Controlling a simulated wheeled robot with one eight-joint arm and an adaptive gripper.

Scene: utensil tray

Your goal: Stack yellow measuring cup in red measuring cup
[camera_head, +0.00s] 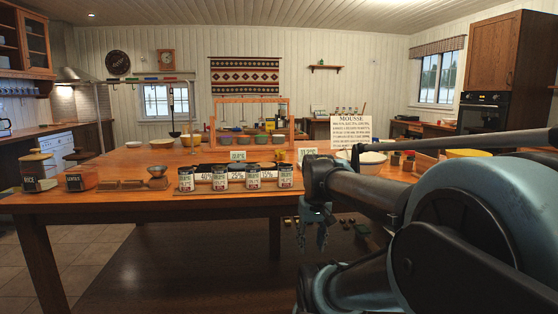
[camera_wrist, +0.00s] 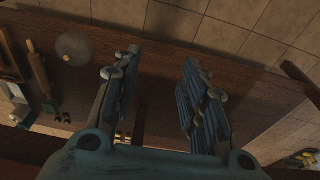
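My gripper (camera_head: 312,232) hangs below the front edge of the wooden table, right of its middle, in the head view. In the wrist view my gripper (camera_wrist: 160,62) has its two fingers spread apart with nothing between them. A small yellow cup-like thing (camera_head: 280,155) stands on the table behind the jars; I cannot tell whether it is the yellow measuring cup. A small dark red thing (camera_head: 408,163) stands at the right side of the table; I cannot tell whether it is the red measuring cup. No measuring cup can be made out in the wrist view.
Several labelled jars (camera_head: 220,178) line the table's front edge, with canisters (camera_head: 38,171) at the left. A white recipe sign (camera_head: 351,132) stands behind. The left-middle tabletop (camera_head: 120,165) has free room. The wrist view shows a rolling pin (camera_wrist: 39,73) and a round disc (camera_wrist: 72,47).

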